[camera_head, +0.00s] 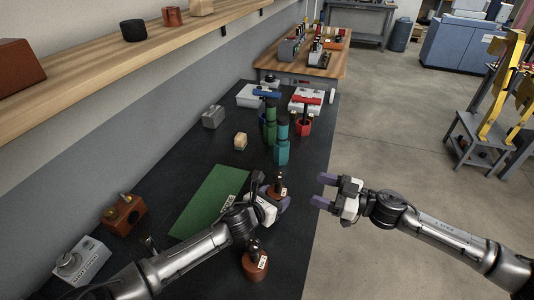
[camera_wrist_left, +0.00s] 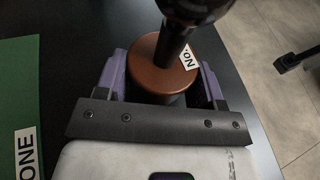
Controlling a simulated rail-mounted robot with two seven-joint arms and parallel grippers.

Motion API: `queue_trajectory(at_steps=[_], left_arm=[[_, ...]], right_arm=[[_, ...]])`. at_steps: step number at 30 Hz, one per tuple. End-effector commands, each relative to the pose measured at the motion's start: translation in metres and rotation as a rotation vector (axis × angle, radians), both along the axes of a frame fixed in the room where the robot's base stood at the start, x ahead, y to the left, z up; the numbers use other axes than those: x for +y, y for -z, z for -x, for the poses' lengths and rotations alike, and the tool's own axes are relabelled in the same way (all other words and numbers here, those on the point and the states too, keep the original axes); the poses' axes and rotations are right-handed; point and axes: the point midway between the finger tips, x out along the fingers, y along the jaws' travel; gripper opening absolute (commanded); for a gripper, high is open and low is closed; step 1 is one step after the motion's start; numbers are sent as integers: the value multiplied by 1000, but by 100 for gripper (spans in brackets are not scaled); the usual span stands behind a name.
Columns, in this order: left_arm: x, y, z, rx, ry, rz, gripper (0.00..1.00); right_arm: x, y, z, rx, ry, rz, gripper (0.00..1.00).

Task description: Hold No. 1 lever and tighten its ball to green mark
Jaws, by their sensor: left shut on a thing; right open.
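A brown round lever base with a dark upright lever (camera_head: 278,187) stands on the black table near its right edge. My left gripper (camera_head: 273,196) is shut around this base. In the left wrist view, purple fingers press both sides of the brown base (camera_wrist_left: 150,75), and the dark lever shaft (camera_wrist_left: 178,38) rises from it. Its white label shows "No."; the number is not readable. The ball's top and any green mark are not visible. A second brown lever base (camera_head: 256,265) stands nearer. My right gripper (camera_head: 324,190) is open and empty, right of the held lever, beyond the table edge.
A green mat (camera_head: 205,200) with a label ending "ONE" lies left of my left gripper. Teal (camera_head: 282,150) and red (camera_head: 303,127) holders stand farther back. A brown box (camera_head: 124,214) and a grey device (camera_head: 82,262) stand at left. A wooden shelf (camera_head: 120,62) overhangs the left side.

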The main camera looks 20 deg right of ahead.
Motion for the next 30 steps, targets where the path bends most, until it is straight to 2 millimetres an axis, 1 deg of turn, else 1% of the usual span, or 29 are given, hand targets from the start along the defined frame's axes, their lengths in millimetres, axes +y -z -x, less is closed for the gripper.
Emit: queue_trajectory(at_steps=[8,9,18,26,30], left_arm=[[0,0,0,0,0,0,30],[0,0,0,0,0,0,64],[0,0,0,0,0,0,92],[1,0,0,0,0,0,92],[8,-2,4,1,1,1,92]], right_arm=[[0,0,0,0,0,0,62],[0,0,0,0,0,0,62],[0,0,0,0,0,0,62],[0,0,0,0,0,0,62],[0,0,0,0,0,0,62]])
